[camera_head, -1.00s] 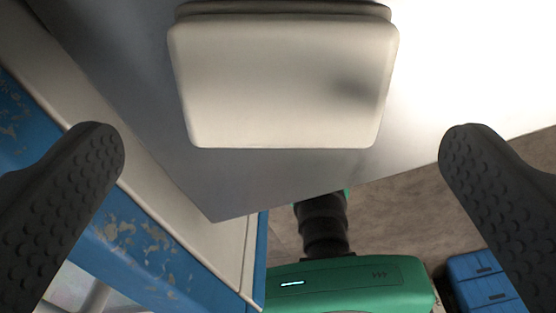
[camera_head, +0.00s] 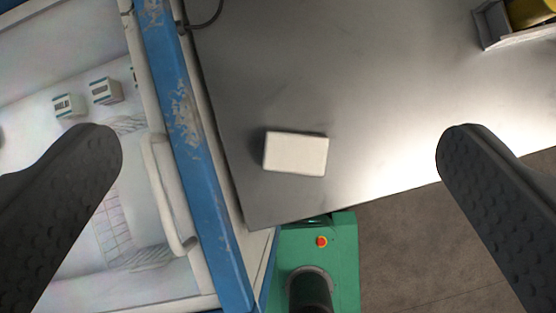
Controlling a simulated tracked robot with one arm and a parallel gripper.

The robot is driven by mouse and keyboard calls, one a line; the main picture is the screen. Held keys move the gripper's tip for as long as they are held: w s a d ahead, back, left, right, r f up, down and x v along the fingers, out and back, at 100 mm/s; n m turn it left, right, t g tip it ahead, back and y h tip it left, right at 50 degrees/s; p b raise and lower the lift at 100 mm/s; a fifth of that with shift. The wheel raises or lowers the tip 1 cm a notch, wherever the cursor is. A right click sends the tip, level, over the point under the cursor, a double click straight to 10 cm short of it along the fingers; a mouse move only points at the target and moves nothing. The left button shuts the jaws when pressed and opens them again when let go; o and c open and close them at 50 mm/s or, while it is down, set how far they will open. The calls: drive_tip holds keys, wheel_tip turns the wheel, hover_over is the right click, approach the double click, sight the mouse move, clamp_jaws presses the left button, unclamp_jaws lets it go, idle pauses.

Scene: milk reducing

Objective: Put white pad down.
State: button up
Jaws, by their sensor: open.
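The white pad (camera_head: 295,154) lies flat on the grey metal table (camera_head: 350,60), near its front left corner. My gripper (camera_head: 279,145) is wide open and empty, with one dark finger at each side of the view. The pad shows small between the fingers, well away from them and touching neither.
A blue and white frame (camera_head: 190,130) with worn paint runs along the table's left edge. Beyond it is a white-walled space with small cartons (camera_head: 106,90) and a handle (camera_head: 167,195). A grey tray (camera_head: 492,24) with something yellow stands at the top right. Most of the table is clear.

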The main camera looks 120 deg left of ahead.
drive_tip(key=s+r+t, duration=0.4)
drive_tip(key=s+r, duration=0.1)
drive_tip(key=r, duration=0.7)
drive_tip(key=s+d+r+n+t, duration=0.1)
drive_tip(key=s+r+t, duration=0.3)
drive_tip(key=r, duration=0.8)
drive_tip(key=shift+v, duration=1.05)
drive_tip(key=shift+r, duration=0.15)
